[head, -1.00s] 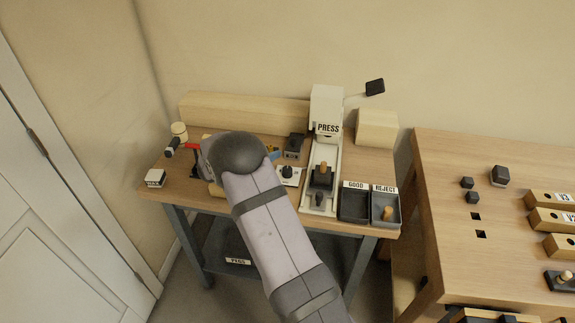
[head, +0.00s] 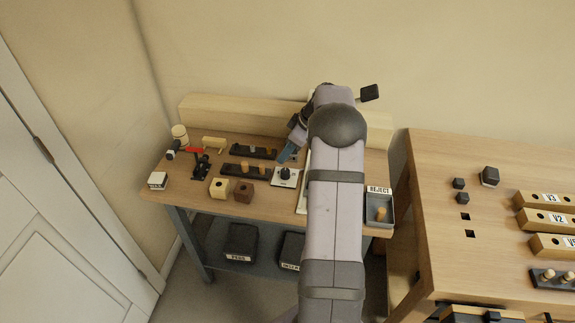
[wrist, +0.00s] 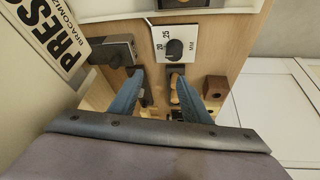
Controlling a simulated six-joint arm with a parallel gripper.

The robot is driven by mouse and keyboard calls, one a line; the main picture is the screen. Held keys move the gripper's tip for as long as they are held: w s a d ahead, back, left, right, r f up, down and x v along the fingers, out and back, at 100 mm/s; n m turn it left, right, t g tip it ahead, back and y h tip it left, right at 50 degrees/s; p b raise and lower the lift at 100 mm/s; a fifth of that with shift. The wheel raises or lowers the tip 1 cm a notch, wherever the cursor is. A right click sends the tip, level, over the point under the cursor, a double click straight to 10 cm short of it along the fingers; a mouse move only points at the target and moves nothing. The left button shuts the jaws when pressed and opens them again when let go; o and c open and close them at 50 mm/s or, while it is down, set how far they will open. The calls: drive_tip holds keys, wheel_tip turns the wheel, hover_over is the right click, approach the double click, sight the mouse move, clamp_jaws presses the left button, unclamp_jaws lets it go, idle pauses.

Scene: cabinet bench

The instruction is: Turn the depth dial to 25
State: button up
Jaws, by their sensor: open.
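The depth dial is a black knob (head: 286,173) on a white plate, on the bench left of the press. In the wrist view the knob (wrist: 175,49) sits on its white plate (wrist: 191,32), with the marks 20, 25 and MM readable. I cannot tell which mark the knob points to. My gripper (head: 289,152) has blue fingers and is above the bench, just behind the dial in the head view. In the wrist view my gripper (wrist: 157,88) is open, its two fingers apart with nothing between them; the knob is beyond the tips, untouched.
A dark box (wrist: 112,50) is beside the dial. The REJECT tray (head: 379,222) is right.

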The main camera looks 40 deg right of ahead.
sight(286, 171)
drive_tip(key=shift+n+g, duration=0.4)
drive_tip(key=shift+g, duration=0.2)
drive_tip(key=shift+s+a+f+p, duration=0.2)
drive_tip(key=shift+f+p, duration=0.25)
drive_tip(key=shift+f, duration=0.6)
drive_tip(key=shift+s+a+f+p, duration=0.2)
drive_tip(key=shift+f+p, duration=0.2)
drive_tip(key=shift+f, duration=0.6)
drive_tip(key=shift+s+a+f+p, duration=0.2)
drive_tip(key=shift+f+p, duration=0.25)
drive_tip(key=shift+f, duration=0.6)
drive_tip(key=c, duration=1)
